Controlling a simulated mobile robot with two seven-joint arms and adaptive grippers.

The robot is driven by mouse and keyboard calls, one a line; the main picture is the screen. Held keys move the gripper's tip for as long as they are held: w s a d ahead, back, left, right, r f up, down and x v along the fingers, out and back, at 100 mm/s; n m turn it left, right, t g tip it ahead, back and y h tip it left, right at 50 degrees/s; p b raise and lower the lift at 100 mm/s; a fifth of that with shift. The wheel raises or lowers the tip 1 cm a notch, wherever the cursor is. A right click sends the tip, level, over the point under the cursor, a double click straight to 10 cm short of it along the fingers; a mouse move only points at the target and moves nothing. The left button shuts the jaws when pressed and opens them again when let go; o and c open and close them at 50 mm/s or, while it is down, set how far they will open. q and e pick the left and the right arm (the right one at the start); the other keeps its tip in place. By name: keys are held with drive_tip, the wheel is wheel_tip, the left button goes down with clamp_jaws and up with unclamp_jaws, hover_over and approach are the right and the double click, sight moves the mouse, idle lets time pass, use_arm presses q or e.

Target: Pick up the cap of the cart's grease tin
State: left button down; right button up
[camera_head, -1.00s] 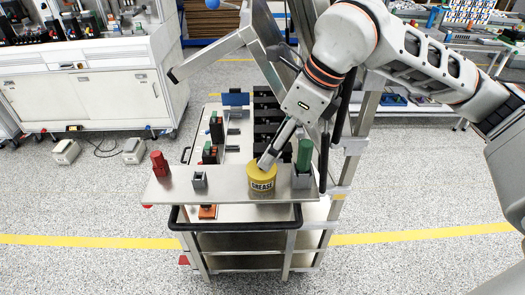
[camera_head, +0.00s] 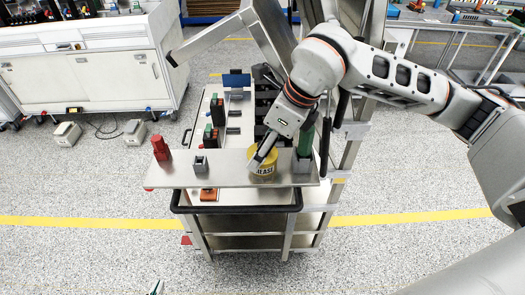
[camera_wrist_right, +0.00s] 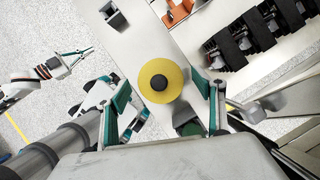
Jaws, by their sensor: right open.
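The yellow grease tin (camera_head: 266,170) stands on the cart's front shelf, its label partly covered by my right gripper (camera_head: 258,160). In the right wrist view, the tin's round yellow cap (camera_wrist_right: 172,68) shows from above with a dark knob (camera_wrist_right: 158,82) at its centre. My right gripper (camera_wrist_right: 161,90) is open, with one teal finger on each side of the cap in the picture; I cannot tell whether they touch it. My left gripper (camera_head: 155,288) shows only its tips at the bottom edge; it also shows in the right wrist view (camera_wrist_right: 90,50), away from the shelf.
On the shelf (camera_head: 228,175), a green-handled item in a grey holder (camera_head: 303,164) stands close right of the tin. A small grey holder (camera_head: 199,165) and a red item (camera_head: 160,150) stand to the left. Dark breakers (camera_head: 211,137) are behind. Bare shelf lies left of the tin.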

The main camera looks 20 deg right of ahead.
drive_tip(key=c, duration=1)
drive_tip(key=shift+r, duration=0.15)
wheel_tip(320, 180, up, 19)
wheel_tip(320, 180, down, 12)
drive_tip(key=shift+d+r+n+g+b, duration=0.15)
drive_tip(key=shift+n+g+b, duration=0.35)
drive_tip(key=shift+n+b, duration=0.65)
drive_tip(key=shift+f+b, duration=1.65)
drive_tip(key=shift+f, duration=1.55)
